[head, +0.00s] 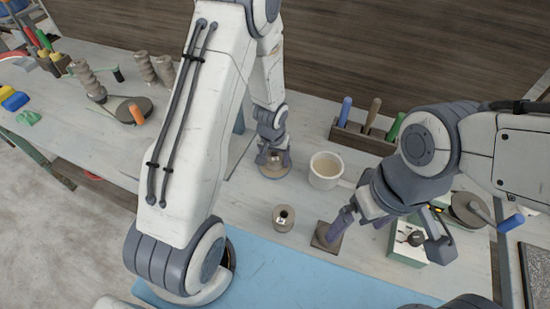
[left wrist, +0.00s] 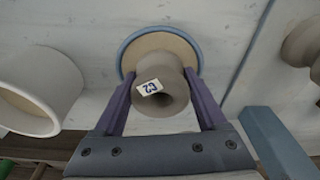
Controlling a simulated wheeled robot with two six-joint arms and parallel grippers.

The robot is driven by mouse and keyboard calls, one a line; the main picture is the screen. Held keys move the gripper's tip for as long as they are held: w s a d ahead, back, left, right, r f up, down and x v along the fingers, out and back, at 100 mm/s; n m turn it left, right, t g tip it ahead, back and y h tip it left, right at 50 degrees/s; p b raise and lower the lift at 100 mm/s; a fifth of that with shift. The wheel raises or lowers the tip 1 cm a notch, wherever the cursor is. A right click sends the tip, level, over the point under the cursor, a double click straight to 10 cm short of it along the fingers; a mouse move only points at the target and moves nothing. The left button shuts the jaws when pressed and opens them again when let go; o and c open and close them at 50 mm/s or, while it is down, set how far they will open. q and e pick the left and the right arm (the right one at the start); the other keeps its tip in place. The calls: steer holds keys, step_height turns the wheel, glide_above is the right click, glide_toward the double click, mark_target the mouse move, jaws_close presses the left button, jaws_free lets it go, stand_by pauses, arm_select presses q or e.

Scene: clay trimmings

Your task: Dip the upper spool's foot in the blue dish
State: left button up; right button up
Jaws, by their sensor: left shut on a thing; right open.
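My left gripper (head: 274,158) is shut on the upper spool (left wrist: 160,87), a grey-brown clay spool with a white label. In the left wrist view the purple fingers grip it from both sides. The blue dish (left wrist: 123,50), blue-rimmed with tan contents, lies directly beyond the spool; it also shows in the head view (head: 265,174), partly hidden by my gripper. I cannot tell whether the spool's foot touches the tan contents. A second labelled spool (head: 284,218) stands nearer on the table. My right gripper (head: 362,228) is open and empty above a dark square slab (head: 325,243).
A white mug (head: 326,172) with tan contents stands right of the dish. A wooden rack (head: 362,138) of handled tools is behind it. A box (head: 408,245) lies under my right arm. A blue mat (head: 290,277) covers the front. Coiled clay pieces (head: 90,82) stand far left.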

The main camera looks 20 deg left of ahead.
step_height(320, 180, up, 6)
steer(key=p, duration=0.6)
steer(key=shift+r, duration=0.25)
stand_by(0.6)
